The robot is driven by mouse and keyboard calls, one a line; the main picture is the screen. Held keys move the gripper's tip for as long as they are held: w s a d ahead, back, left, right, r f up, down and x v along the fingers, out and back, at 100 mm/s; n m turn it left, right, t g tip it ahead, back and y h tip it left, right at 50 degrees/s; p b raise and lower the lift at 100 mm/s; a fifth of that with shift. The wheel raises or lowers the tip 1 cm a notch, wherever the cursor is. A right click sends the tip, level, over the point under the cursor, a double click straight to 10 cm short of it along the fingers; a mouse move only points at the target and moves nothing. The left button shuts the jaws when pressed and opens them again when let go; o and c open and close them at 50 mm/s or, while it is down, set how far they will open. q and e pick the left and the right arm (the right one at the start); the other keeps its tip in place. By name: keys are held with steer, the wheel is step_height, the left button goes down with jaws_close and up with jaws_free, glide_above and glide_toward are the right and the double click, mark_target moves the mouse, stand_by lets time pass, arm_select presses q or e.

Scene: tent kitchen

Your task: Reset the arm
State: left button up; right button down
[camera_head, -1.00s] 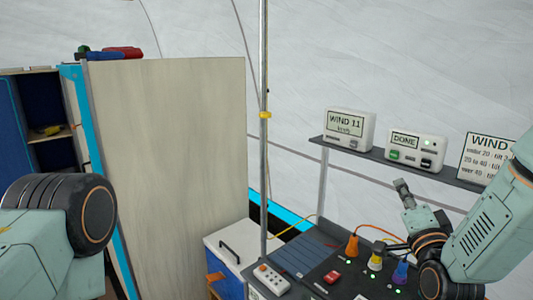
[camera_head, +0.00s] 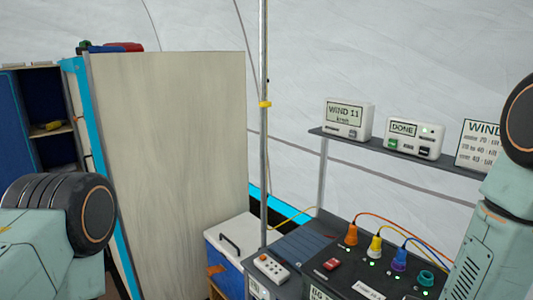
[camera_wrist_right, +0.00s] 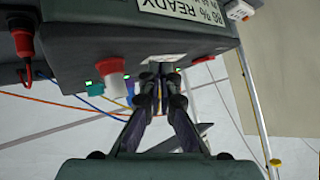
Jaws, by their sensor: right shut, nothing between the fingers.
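My right gripper (camera_wrist_right: 160,75) shows in the right wrist view with its two fingers together and nothing between them. The dark power box (camera_wrist_right: 75,45) fills the top of that view, behind the fingertips; I cannot tell the exact gap. In the head view only links of my right arm show at the right edge, its gripper out of frame. The power box (camera_head: 335,285) stands at lower right there, with orange (camera_head: 351,235), yellow (camera_head: 375,247) and blue (camera_head: 399,260) plugs in it. My left arm shows at the left, and its gripper is out of view.
A shelf (camera_head: 390,155) above the box holds a wind display (camera_head: 347,119), a "DONE" unit (camera_head: 414,138) and a wind sign (camera_head: 480,146).

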steer(key=s+a+f+n+g+b, duration=0.1)
steer(key=s+f+g+b, duration=0.3)
steer(key=s+f, duration=0.7)
steer(key=s+a+f+n+g+b, duration=0.2)
steer(key=s+f+g+b, duration=0.2)
steer(key=s+f, duration=0.8)
steer(key=s+g, duration=0.2)
steer(key=s, duration=0.5)
steer(key=shift+s+f+n, duration=0.2)
steer(key=shift+s+n, duration=0.05)
steer(key=shift+n, duration=0.15)
steer(key=shift+s+d, duration=0.1)
steer(key=shift+s, duration=0.05)
steer(key=shift+w, duration=0.3)
